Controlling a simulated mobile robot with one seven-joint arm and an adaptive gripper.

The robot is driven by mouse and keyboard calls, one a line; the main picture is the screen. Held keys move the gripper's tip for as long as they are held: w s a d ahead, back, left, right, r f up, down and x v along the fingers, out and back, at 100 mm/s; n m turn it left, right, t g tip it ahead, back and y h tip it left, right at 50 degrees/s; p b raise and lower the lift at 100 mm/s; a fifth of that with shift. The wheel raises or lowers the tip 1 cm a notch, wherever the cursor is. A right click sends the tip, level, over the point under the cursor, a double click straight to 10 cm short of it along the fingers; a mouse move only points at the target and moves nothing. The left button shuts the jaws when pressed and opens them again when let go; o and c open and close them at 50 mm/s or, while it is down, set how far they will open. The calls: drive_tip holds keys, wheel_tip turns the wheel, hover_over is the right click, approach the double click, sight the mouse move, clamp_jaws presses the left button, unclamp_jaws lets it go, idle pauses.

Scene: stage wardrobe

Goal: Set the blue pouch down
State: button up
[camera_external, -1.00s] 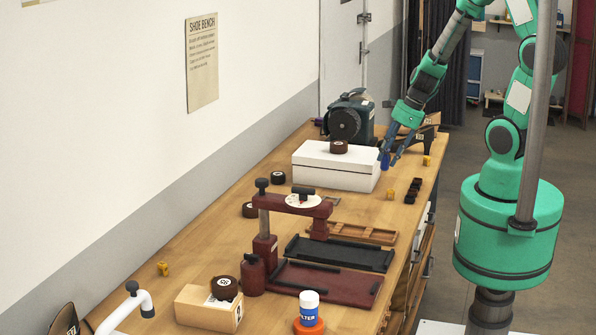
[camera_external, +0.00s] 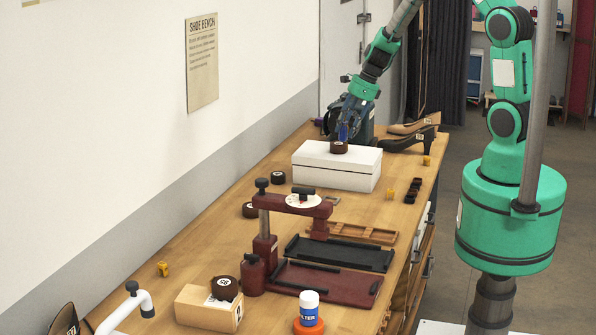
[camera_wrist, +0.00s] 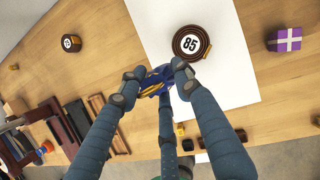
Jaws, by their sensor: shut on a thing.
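The blue pouch (camera_wrist: 157,80) is held between the fingers of my gripper (camera_wrist: 150,85) in the wrist view. In the external view the blue pouch (camera_external: 343,131) shows small below my gripper (camera_external: 346,122), just above or behind the white box (camera_external: 330,176). I cannot tell whether the pouch touches the box or the roll.
A red press (camera_external: 268,225) stands nearer. A purple box (camera_wrist: 284,40) lies right in the wrist view. Small yellow pieces (camera_external: 391,194) lie along the bench.

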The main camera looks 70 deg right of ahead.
drive_tip(key=w+d+p, duration=0.2)
drive_tip(key=w+d, duration=0.2)
drive_tip(key=w, duration=0.3)
drive_tip(key=w+d+f+p, duration=0.1)
drive_tip(key=w+d+p, duration=0.1)
drive_tip(key=w+d, duration=0.3)
drive_tip(key=w, duration=0.3)
drive_tip(key=shift+m+p, duration=0.3)
drive_tip(key=shift+p, duration=0.05)
drive_tip(key=shift+h, duration=0.5)
drive_tip(key=w+d+f+p, duration=0.1)
drive_tip(key=w+d, duration=0.1)
drive_tip(key=w, duration=0.1)
drive_tip(key=w+d+f+p, duration=0.2)
drive_tip(key=w, duration=0.2)
drive_tip(key=w+d+f+p, duration=0.1)
drive_tip(key=w+d+f, duration=0.1)
drive_tip(key=w+d, duration=0.1)
drive_tip(key=shift+w+f, duration=0.1)
drive_tip(key=shift+w, duration=0.5)
drive_tip(key=shift+w+d+f+m+p, duration=0.3)
drive_tip(key=shift+w+d+f+p, duration=0.15)
drive_tip(key=shift+w+f, duration=0.1)
drive_tip(key=shift+f+p, duration=0.35)
drive_tip(key=shift+f, duration=2.5)
drive_tip(key=shift+f+p, duration=0.3)
drive_tip(key=shift+f, duration=1.75)
drive_tip(key=shift+f, duration=0.15)
